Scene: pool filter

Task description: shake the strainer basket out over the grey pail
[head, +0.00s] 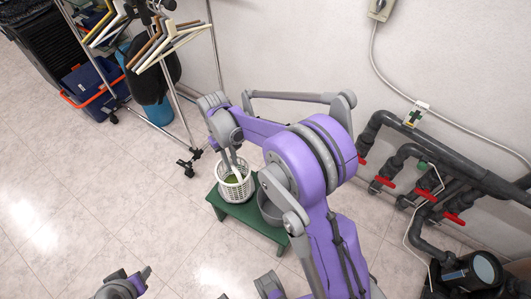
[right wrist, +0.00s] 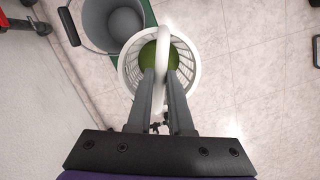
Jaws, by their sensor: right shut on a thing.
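The white strainer basket (head: 236,189) is at the left end of a green stool in the head view, with green matter in its bottom. In the right wrist view the basket (right wrist: 130,72) shows from above, its handle arching up between my fingers. My right gripper (head: 233,165) is shut on that handle; its fingertips also show in the right wrist view (right wrist: 161,75). The grey pail (head: 270,210) stands beside the basket to the right, partly hidden by my right arm. In the right wrist view the pail (right wrist: 88,25) looks empty inside. My left gripper (head: 138,280) is at the bottom edge; its jaws are unclear.
The green stool (head: 245,218) stands near the wall. Dark pipes with red valve handles (head: 383,181) and a pump (head: 470,272) are at the right. A clothes rack with hangers (head: 160,45) stands behind left. The tiled floor at the left is clear.

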